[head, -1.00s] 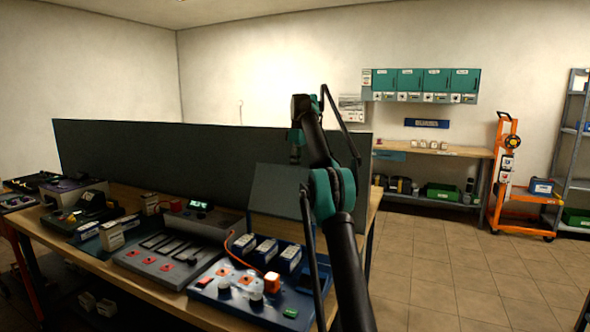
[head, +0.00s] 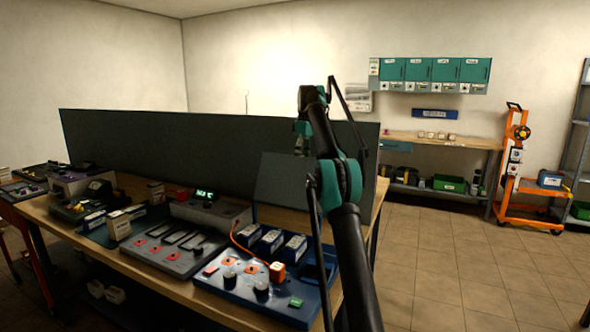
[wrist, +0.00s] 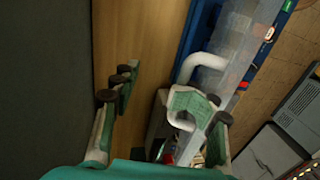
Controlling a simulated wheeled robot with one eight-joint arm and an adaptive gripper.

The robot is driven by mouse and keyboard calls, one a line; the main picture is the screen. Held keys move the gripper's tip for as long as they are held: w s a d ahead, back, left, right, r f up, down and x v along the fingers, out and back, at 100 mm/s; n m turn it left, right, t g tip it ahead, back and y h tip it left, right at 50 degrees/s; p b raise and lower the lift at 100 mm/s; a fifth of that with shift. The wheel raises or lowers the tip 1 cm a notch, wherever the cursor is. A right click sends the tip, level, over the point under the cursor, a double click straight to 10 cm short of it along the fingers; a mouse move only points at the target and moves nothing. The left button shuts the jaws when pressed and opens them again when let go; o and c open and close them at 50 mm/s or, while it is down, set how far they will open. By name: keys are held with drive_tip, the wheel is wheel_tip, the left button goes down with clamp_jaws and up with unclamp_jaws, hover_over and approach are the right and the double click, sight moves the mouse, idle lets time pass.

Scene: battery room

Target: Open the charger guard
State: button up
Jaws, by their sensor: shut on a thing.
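The charger guard, a see-through grey panel (head: 283,182), stands raised and tilted at the back of the blue charger board (head: 240,296). In the wrist view it is a clear strip (wrist: 241,40) with a white curved handle (wrist: 203,61) on its near side. My gripper (head: 303,143) is at the upper right of the panel in the head view. In the wrist view my gripper (wrist: 164,108) is shut on the handle, with the handle beside the right finger; the exact contact is partly hidden.
The wooden bench (head: 160,300) also holds a grey charger board (head: 165,252) and a grey box with a green display (head: 208,210). A long dark partition (head: 190,150) runs behind them. An orange trolley (head: 530,205) stands at the right. The tiled floor (head: 440,270) between is clear.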

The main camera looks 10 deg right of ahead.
drive_tip(key=shift+a, duration=0.1)
drive_tip(key=shift+s+a+r+t+h, duration=0.5)
drive_tip(key=shift+s+a+r+t, duration=0.1)
drive_tip(key=shift+s+r+t, duration=0.15)
drive_tip(key=s+a+r, duration=0.1)
drive_tip(key=s, duration=0.1)
drive_tip(key=s+a+r, duration=0.1)
drive_tip(key=s, duration=0.1)
drive_tip(key=s+a+r, duration=0.1)
drive_tip(key=s, duration=0.1)
drive_tip(key=shift+a+r, duration=0.1)
drive_tip(key=shift+a, duration=0.25)
drive_tip(key=s+a+f, duration=0.5)
drive_tip(key=s, duration=0.3)
drive_tip(key=s+a+f+t, duration=0.1)
drive_tip(key=s+a+f, duration=0.4)
drive_tip(key=s, duration=0.4)
drive_tip(key=shift+s+a+h, duration=0.2)
drive_tip(key=shift+a+h, duration=0.2)
drive_tip(key=shift+a, duration=0.35)
